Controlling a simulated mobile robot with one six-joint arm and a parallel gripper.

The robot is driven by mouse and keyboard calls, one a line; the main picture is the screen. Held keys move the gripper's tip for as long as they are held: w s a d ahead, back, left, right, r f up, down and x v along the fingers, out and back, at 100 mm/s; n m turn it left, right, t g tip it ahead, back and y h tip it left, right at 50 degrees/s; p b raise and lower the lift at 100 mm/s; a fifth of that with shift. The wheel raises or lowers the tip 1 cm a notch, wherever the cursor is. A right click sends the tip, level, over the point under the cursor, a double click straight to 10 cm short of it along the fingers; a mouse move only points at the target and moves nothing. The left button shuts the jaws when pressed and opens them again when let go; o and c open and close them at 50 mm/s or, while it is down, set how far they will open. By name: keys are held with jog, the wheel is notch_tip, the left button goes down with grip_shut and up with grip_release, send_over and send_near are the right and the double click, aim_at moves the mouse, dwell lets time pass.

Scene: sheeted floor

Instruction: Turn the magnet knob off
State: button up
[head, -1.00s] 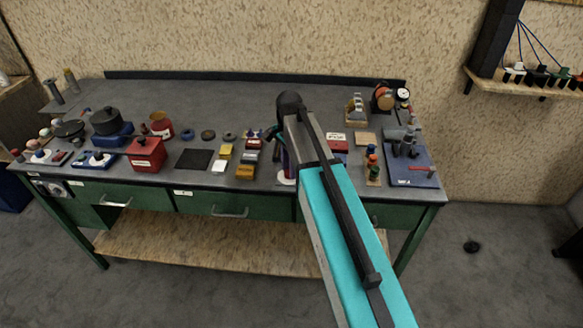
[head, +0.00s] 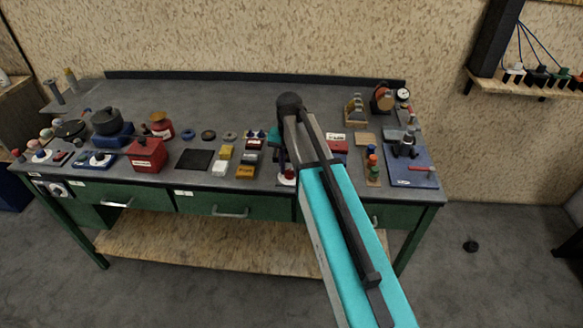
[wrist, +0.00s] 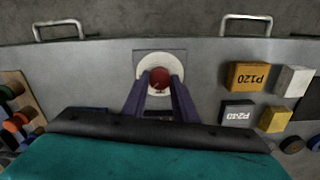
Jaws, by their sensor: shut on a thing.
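A red round knob (wrist: 159,76) sits on a white disc (wrist: 148,64) on a dark plate at the bench's front edge, in the wrist view. I take it for the magnet knob; I see no readable label on it. My gripper (wrist: 159,88) is shut on the knob, one dark finger on each side. The fingers and the wrist hide the knob's near side, so I cannot read its setting. In the head view the red knob and white disc (head: 287,181) show small below my wrist, and my arm hides what lies to their right.
Sanding blocks, among them an orange P120 block (wrist: 249,76) and a grey P240 block (wrist: 237,113), lie to the right in the wrist view. A rack (wrist: 22,112) with coloured handles stands left. Drawer handles (wrist: 58,30) stick out along the bench front. The bench's back middle is clear.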

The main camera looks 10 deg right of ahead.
aim_at(290, 172)
jog(key=n, duration=0.4)
jog(key=shift+s+f, duration=0.1)
jog(key=shift+s, duration=0.1)
jog(key=n, duration=0.5)
jog(key=shift+n, duration=0.4)
jog(key=o, duration=1.1)
jog(key=shift+c, duration=0.2)
jog(key=shift+w+r, duration=0.15)
jog(key=shift+r, duration=0.15)
jog(key=shift+r, duration=0.85)
notch_tip(290, 172, up, 12)
jog(key=b, duration=0.2)
jog(key=shift+f+b, duration=0.2)
jog(key=shift+b, duration=0.1)
